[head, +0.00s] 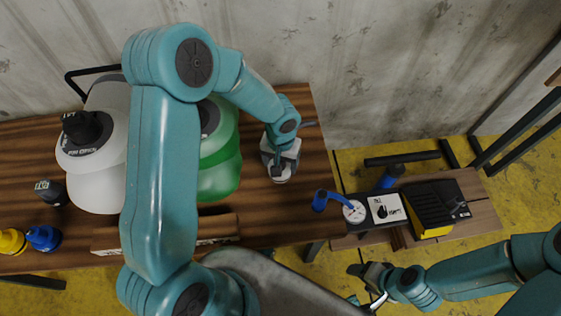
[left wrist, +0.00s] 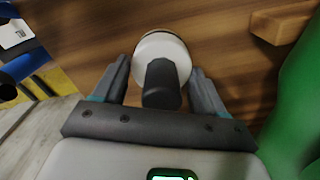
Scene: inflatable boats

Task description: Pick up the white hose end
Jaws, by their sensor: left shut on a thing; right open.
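The white hose end (left wrist: 162,55), a white round piece with a dark grey stub, sits between the fingers of my left gripper (left wrist: 158,85) in the left wrist view. My left gripper is shut on it, over the wooden table. In the head view my left gripper (head: 282,168) is at the table's right part, with a bit of the white hose end (head: 281,179) showing below it. I cannot tell whether the piece still touches the table. My right gripper (head: 370,285) is open and empty, over the floor right of the table.
A white bottle (head: 95,165) and a green bottle (head: 218,165) stand on the wooden table (head: 305,220). Black (head: 50,192), yellow (head: 12,241) and blue (head: 43,238) hose ends lie at left. A pump with a gauge (head: 354,211) stands on a lower bench at right.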

